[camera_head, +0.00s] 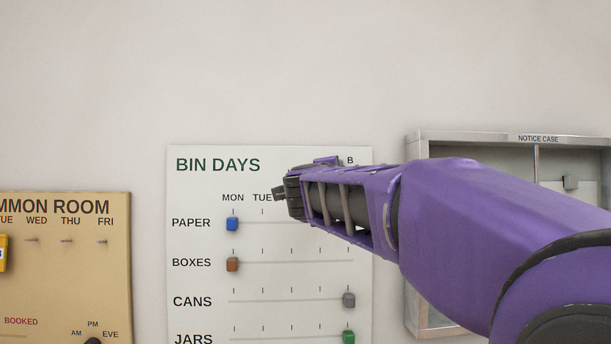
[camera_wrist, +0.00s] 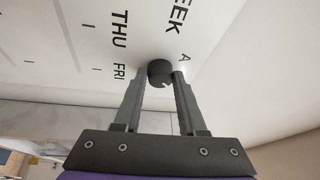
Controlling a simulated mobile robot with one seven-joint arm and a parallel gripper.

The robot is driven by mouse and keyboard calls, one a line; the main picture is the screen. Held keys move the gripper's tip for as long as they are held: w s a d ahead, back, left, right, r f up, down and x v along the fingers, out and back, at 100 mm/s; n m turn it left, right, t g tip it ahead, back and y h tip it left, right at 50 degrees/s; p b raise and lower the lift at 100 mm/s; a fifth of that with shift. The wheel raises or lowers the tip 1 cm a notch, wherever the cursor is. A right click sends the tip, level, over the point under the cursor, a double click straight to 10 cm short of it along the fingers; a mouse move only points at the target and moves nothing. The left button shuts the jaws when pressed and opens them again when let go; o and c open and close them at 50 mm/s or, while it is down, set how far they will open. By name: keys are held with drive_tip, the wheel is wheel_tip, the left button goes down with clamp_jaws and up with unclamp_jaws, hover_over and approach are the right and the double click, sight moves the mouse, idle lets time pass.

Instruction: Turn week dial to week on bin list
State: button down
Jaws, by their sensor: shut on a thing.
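The week dial (camera_wrist: 160,73) is a round black knob on the white bin days board (camera_head: 200,185). In the wrist view it sits between the fingertips of my gripper (camera_wrist: 159,77), which is shut on it. The letter A (camera_wrist: 183,57) and part of the word WEEK (camera_wrist: 178,22) are printed near the dial. A small light mark shows on the knob's face, but I cannot tell surely which letter it points to. In the head view my purple arm hides the dial; the letter B (camera_head: 350,160) shows just above the arm. I cannot make out a bin list.
Sliders on the board include blue (camera_head: 232,224), brown (camera_head: 232,264), grey (camera_head: 348,300) and green (camera_head: 348,337). A metal notice case (camera_head: 415,200) hangs to the right, partly behind my arm. A tan common room board (camera_head: 70,270) hangs to the left. The wall above is bare.

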drive_tip(key=shift+r+m, duration=0.15)
drive_tip(key=shift+m, duration=0.25)
drive_tip(key=shift+c, duration=2.4)
unclamp_jaws()
